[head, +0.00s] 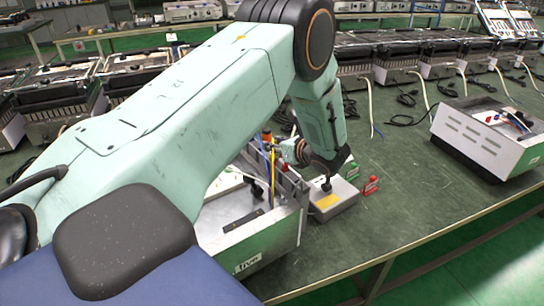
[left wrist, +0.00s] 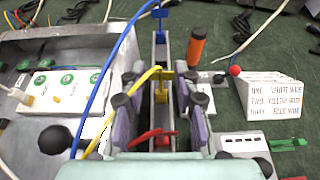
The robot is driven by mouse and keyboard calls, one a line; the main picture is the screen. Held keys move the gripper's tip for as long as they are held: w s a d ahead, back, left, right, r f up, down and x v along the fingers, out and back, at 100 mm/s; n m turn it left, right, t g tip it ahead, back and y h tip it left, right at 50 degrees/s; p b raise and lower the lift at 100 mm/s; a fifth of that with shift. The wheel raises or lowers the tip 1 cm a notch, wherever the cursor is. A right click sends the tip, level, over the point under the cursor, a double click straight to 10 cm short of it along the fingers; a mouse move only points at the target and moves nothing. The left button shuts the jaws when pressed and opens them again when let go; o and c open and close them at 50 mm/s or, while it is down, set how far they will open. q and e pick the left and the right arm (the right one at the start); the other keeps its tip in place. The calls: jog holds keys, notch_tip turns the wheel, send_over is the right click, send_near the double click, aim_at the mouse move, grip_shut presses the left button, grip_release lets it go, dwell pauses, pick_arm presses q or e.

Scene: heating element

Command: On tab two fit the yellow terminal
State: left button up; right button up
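The yellow terminal (left wrist: 164,74) sits on the end of a yellow wire (left wrist: 118,108), at a narrow metal rail (left wrist: 160,100). I cannot tell whether it is seated there. My left gripper (left wrist: 162,88) is open, with one finger on each side of the rail and the terminal in the gap between them, apart from both. A blue terminal (left wrist: 160,14) on a blue wire is farther along the rail, and a red piece (left wrist: 152,138) lies nearer. A white panel (left wrist: 62,88) with green rings is at the left; which tab is two is not readable. In the head view my left arm hides much of the casing (head: 262,238).
A sign (left wrist: 276,100) lists wires as one white, two yellow, three blue. An orange-handled tool (left wrist: 197,45) stands beside the rail. A grey block (head: 335,203) and red (head: 371,185) and green (head: 351,171) clips lie right of the casing.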

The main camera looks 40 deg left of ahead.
pick_arm(q)
jog(key=shift+x, duration=0.95)
jog(key=shift+w+f, duration=0.2)
jog(key=shift+w, duration=0.05)
jog(key=shift+r, duration=0.15)
jog(key=shift+s+d+r, duration=0.2)
jog(key=shift+s+r, duration=0.1)
jog(key=shift+s, duration=0.15)
jog(key=shift+c, duration=1.9)
jog(key=shift+w+f, duration=0.3)
jog(key=shift+f, duration=0.05)
jog(key=shift+s, duration=0.1)
jog(key=shift+c, duration=0.2)
jog(key=shift+r, duration=0.1)
